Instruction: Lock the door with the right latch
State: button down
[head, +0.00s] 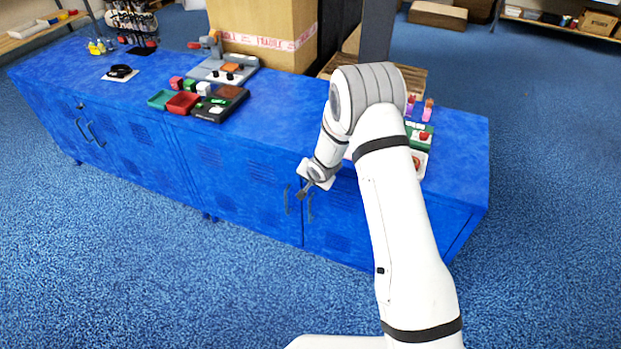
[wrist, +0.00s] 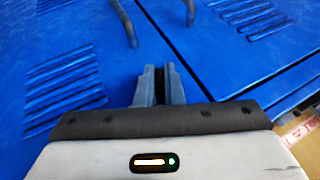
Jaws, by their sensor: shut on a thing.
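The blue cabinet (head: 250,180) has a right pair of doors with two dark upright handles, the left one (head: 287,199) and the right one (head: 310,208). My gripper (head: 303,192) is at the top of the seam between these doors. In the wrist view my gripper (wrist: 159,72) is shut on a dark piece (wrist: 158,84) at the seam, which looks like the right latch. The fingers hide most of it, so its angle cannot be told. Both doors look closed. The left latch (head: 80,105) shows small above the left pair of handles.
On the cabinet top stand small coloured trays and blocks (head: 183,103), a grey machine (head: 222,70), and a green-and-white item (head: 418,130) behind my arm. A large carton (head: 262,30) is behind. The blue carpet (head: 150,270) in front is clear.

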jog(key=h+b, duration=0.1)
jog(key=b, duration=0.2)
jog(key=shift+w+f, duration=0.3)
jog(key=shift+f, duration=0.05)
jog(key=h+b, duration=0.1)
jog(key=b, duration=0.5)
jog(key=shift+n+g, duration=0.3)
jog(key=b, duration=0.2)
jog(key=shift+s+r+h+b, duration=0.1)
jog(key=shift+h+b, duration=0.25)
jog(key=shift+h, duration=0.05)
jog(key=shift+r+g+h+b, duration=0.25)
jog(key=shift+g+h+b, duration=0.2)
jog(key=shift+b, duration=0.3)
jog(key=shift+r+h, duration=0.15)
jog(key=shift+h, duration=0.2)
jog(key=c, duration=1.5)
grip_release()
jog(key=shift+s, duration=0.1)
jog(key=shift+c, duration=0.2)
jog(key=v, duration=0.7)
jog(key=shift+r+p, duration=0.25)
jog(key=shift+p, duration=0.2)
